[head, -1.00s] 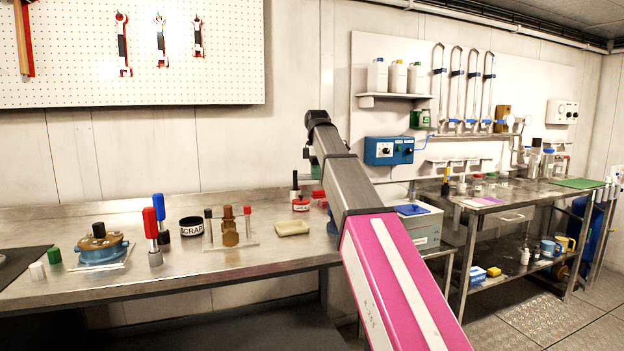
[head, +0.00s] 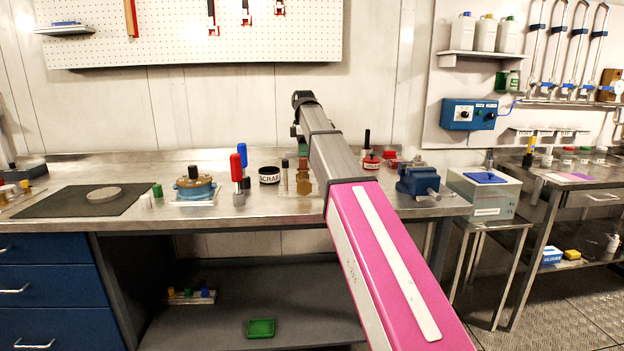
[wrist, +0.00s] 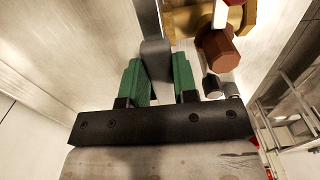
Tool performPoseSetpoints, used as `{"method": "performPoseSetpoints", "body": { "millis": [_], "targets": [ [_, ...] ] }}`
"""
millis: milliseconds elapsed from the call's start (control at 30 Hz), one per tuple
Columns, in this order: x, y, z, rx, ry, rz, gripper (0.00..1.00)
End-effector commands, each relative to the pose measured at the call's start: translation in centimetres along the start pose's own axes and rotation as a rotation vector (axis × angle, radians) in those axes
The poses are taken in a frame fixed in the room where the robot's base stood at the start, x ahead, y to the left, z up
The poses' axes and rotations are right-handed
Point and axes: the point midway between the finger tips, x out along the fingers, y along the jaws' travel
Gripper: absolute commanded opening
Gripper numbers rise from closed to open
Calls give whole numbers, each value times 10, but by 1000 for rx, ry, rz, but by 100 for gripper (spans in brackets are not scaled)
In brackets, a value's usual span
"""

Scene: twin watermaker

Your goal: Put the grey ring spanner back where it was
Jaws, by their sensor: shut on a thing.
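In the wrist view my gripper (wrist: 160,82) has two green fingers, shut on a plain grey bar, which I take to be the grey ring spanner (wrist: 153,25). Only part of it shows; its far end runs out at the top edge, and its ring is not clear. The white pegboard (head: 190,45) hangs on the back wall, with several tools in a row, some with red outlines: a dark-handled spanner (head: 212,14), a second tool (head: 245,12) and a smaller one (head: 279,7), cut by the top edge.
The steel bench (head: 130,222) carries a blue-based device (head: 194,188), red and blue handled tools (head: 238,172), a black SCRAP pot (head: 269,175) and a blue vise (head: 418,180). A brown hexagonal knob (wrist: 218,50) is close right of my fingers. A dark mat (head: 80,203) lies left.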

Motion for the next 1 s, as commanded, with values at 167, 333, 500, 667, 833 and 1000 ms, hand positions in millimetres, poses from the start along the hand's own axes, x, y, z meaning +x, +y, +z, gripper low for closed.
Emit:
{"method": "performPoseSetpoints", "body": {
  "millis": [167, 333, 500, 667, 833, 1000],
  "targets": [
    [14, 15, 19, 3, -1, -2, 0],
    [34, 37, 45, 3, 0, -2, 0],
    [54, 58, 70, 2, 0, -2, 0],
    [66, 70, 86, 2, 0, 0, 0],
    [72, 73, 91, 0, 0, 0, 0],
    [89, 72, 91, 0, 0, -2, 0]
  ]
}}
